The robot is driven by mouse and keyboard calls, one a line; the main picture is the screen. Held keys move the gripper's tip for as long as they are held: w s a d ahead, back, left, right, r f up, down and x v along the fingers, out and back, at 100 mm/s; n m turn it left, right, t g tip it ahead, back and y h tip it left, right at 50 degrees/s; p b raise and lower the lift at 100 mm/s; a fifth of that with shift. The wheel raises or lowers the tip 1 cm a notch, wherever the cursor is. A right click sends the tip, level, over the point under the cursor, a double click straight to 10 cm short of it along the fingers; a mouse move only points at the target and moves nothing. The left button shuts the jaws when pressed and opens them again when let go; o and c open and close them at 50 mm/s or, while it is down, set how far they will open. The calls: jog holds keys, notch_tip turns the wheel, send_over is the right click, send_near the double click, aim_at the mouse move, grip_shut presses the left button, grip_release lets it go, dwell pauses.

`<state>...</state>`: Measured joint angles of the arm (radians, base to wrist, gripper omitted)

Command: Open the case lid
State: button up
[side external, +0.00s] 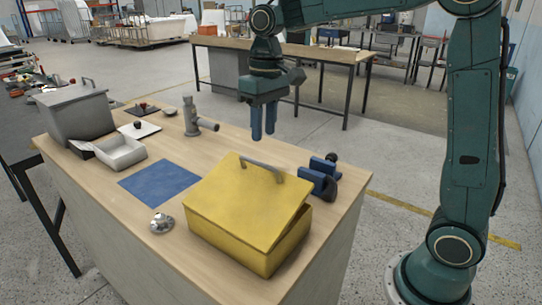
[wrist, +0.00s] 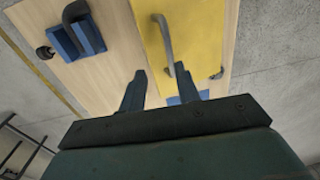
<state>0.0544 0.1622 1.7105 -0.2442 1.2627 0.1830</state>
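The yellow case (side external: 250,252) stands near the front of the wooden workbench. Its lid (side external: 228,205) slopes, with a narrow gap above the body at the right side. A grey arched handle (side external: 262,166) is on the lid's far edge. In the wrist view, the yellow lid (wrist: 200,32) and handle (wrist: 165,42) are ahead of the fingers. My gripper (side external: 263,136) hangs above and behind the handle, apart from it, fingers pointing down. In the wrist view, my gripper (wrist: 159,68) is open and empty, with its two blue fingers apart.
A blue clamp (side external: 319,177) stands close to the case's right. A blue mat (side external: 159,181) and metal knob (side external: 161,222) lie left of it. A grey pipe fitting (side external: 197,119), white tray (side external: 121,153) and grey bin (side external: 76,113) stand farther back. The bench top between the fitting and clamp is clear.

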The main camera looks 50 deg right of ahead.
jog(key=shift+r, duration=2.75)
jog(key=shift+s+a+t, duration=0.7)
jog(key=shift+s+t, duration=0.6)
jog(key=shift+s, duration=4.1)
jog(key=s+d+f+t, duration=0.2)
jog(key=s+f, duration=0.3)
jog(key=s, duration=0.5)
jog(key=shift+f+t+h, duration=0.3)
jog(key=shift+f+t, duration=0.05)
jog(key=shift+t, duration=0.05)
